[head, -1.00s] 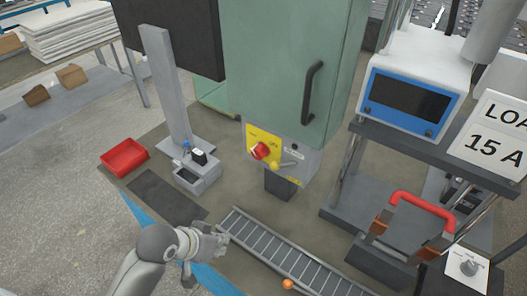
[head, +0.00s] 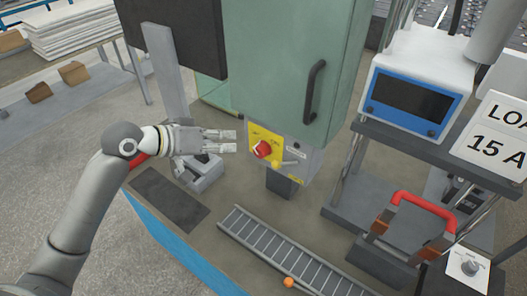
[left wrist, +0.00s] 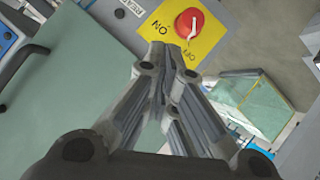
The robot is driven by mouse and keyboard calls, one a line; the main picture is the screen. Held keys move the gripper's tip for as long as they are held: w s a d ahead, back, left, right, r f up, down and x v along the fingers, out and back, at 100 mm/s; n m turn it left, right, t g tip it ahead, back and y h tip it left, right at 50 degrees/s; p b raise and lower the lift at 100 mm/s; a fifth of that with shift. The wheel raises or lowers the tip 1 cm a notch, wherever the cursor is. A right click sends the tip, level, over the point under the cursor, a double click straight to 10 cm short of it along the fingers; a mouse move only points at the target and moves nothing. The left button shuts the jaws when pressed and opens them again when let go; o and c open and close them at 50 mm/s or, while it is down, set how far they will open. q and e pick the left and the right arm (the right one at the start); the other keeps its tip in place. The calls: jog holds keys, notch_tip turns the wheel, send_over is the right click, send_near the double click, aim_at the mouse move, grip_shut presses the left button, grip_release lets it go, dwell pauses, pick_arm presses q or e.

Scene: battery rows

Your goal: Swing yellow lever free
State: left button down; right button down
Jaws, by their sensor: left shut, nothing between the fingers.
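The yellow-tipped lever (head: 275,164) sticks out low on the front of the green cabinet (head: 275,70). It lies just below and right of a red rotary knob (head: 262,149) on a yellow plate (head: 253,136). My left gripper (head: 233,141) is shut and empty, just left of that plate and apart from the lever. In the left wrist view its fingertips (left wrist: 168,62) appear in front of the plate's edge, below the red knob (left wrist: 190,23). I cannot make out the lever there. My right gripper is out of view.
A grey post with a small box base (head: 207,172) stands beside my left gripper. A roller track (head: 285,250) lies below the cabinet. On the right are a blue-framed display unit (head: 413,98) and a red handle (head: 423,205). My left arm partly covers a red tray.

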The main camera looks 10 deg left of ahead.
aim_at(285, 164)
pick_arm(q)
jog(key=p+x, duration=0.1)
jog(key=x, duration=0.3)
jog(key=s+f+p+x, duration=0.1)
jog(key=x, duration=0.3)
jog(key=p+x, duration=0.1)
jog(key=x, duration=0.3)
jog(key=shift+s+d+f, duration=0.15)
jog(key=shift+d+f, duration=0.1)
jog(key=shift+f, duration=0.1)
jog(key=shift+d+f, duration=0.25)
jog(key=shift+f, duration=0.2)
jog(key=shift+a+f, duration=0.15)
jog(key=shift+f, duration=0.35)
jog(key=shift+r, duration=0.1)
